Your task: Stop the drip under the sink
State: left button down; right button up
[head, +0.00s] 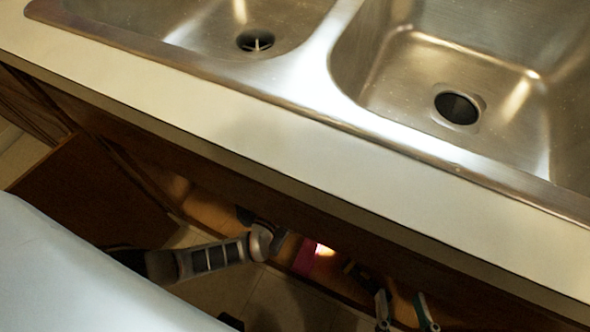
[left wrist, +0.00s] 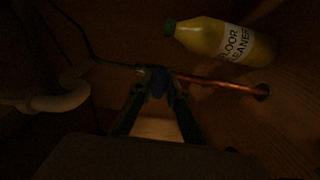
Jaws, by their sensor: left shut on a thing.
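In the left wrist view, a blue valve handle (left wrist: 156,80) sits on a thin copper pipe (left wrist: 225,84) that runs to a hole in the cabinet wall. My left gripper (left wrist: 155,88) is shut on the blue handle, its two fingers on either side of it. The picture is dark, so the handle's exact angle is hard to tell. In the head view my left arm reaches into the cabinet under the sink (head: 457,107). My right gripper (head: 405,308) is open and empty, low at the cabinet opening. I see no drip.
A yellow floor cleaner bottle (left wrist: 205,40) with a green cap is beside the copper pipe. A curved pale drain pipe (left wrist: 45,103) is on the left. In the head view the counter edge (head: 230,145) overhangs the opening. A pink object (head: 304,257) stands inside by a bright light.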

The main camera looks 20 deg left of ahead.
pick_arm(q)
jog(key=shift+w+d+r, duration=0.1)
jog(key=shift+w+r, duration=0.1)
jog(key=c, duration=1.9)
grip_release()
jog(key=shift+f, duration=0.1)
jog(key=shift+s, duration=0.1)
